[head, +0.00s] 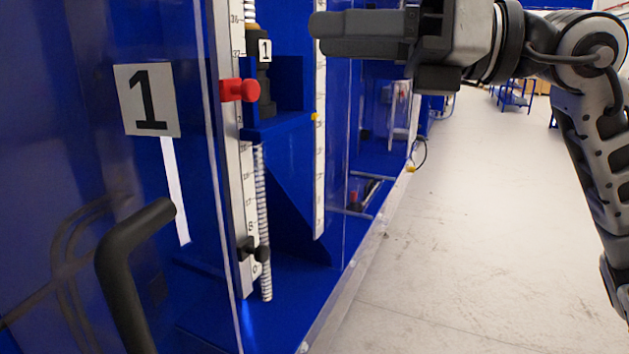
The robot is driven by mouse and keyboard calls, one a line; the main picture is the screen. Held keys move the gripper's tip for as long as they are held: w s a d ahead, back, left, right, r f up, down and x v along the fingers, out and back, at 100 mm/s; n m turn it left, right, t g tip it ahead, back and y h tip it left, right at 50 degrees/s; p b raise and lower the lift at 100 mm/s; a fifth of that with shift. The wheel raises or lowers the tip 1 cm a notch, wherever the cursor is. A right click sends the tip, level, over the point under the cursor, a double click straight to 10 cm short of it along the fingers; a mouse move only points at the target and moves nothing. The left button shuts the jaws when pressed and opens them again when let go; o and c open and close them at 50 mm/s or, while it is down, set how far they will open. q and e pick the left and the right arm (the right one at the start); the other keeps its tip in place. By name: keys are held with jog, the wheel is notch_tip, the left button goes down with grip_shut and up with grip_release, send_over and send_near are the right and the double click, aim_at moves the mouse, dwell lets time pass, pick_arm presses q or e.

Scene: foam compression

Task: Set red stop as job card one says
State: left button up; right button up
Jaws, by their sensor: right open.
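The red stop (240,90) sits on a white upright scale (243,190) on the blue machine, in the upper part, below the mark 32. The exact mark beside it is too small to tell. A black stop (255,252) sits low on the same scale, near the 0 end. My right gripper (325,33) is open and empty, up and to the right of the red stop, fingers pointing left and not touching it. My left gripper is out of view. No job card can be made out for sure.
A sign with a large 1 (147,100) is on the blue panel at left, above a black bent handle (135,260). A clear panel edge (222,200) stands just left of the scale. A second scale (320,150) is to the right. The floor (480,230) at right is clear.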

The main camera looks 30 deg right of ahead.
jog(key=w+a+f+m+t+y+p, duration=0.1)
jog(key=w+f+m+t+p, duration=0.2)
jog(key=f+m, duration=0.45)
jog(key=w+f+m+t+y+p, duration=0.1)
jog(key=w+f+m+t+p, duration=0.15)
jog(key=w+f+m, duration=0.6)
pick_arm(q)
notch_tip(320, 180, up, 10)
jog(key=p, duration=0.4)
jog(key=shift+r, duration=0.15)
pick_arm(e)
jog(key=s+f+m+h, duration=0.2)
jog(key=f+m+h, duration=0.4)
jog(key=f+m, duration=0.3)
jog(key=s+d+f+m+h, duration=0.1)
jog(key=s+f+m+h, duration=0.1)
jog(key=f+m+h, duration=0.5)
jog(key=shift+d+f+m+t, duration=0.25)
jog(key=shift+f+m+t, duration=0.1)
jog(key=shift+f+m, duration=1.5)
jog(key=shift+s+r, duration=0.1)
jog(key=shift+r, duration=0.1)
